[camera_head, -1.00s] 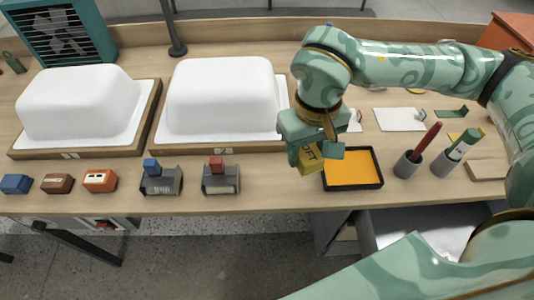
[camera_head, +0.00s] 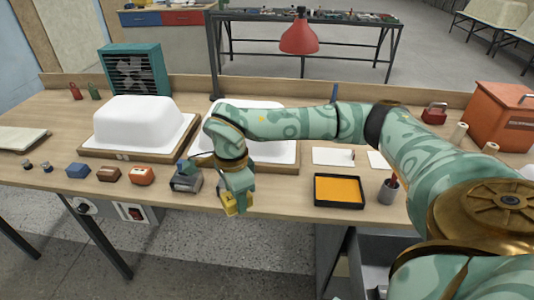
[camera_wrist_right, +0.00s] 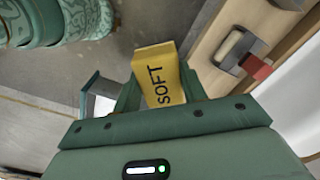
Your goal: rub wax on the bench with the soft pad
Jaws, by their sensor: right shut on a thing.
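The yellow soft pad (camera_head: 229,205), marked SOFT, is held in my right gripper (camera_head: 236,200). It shows at the bench's front edge, left of the black tray; I cannot tell whether it touches. In the right wrist view the pad (camera_wrist_right: 158,78) is between the fingers, lettering visible. The wooden bench (camera_head: 285,190) carries two white tub shells: the left shell (camera_head: 135,120) is fully visible, the right shell (camera_head: 272,152) is partly hidden by my arm. The black tray (camera_head: 341,206) has a flat orange fill. My left gripper is out of view.
A grey holder (camera_head: 187,183) stands beside my gripper. A red-tipped holder (camera_wrist_right: 234,50) shows in the wrist view.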

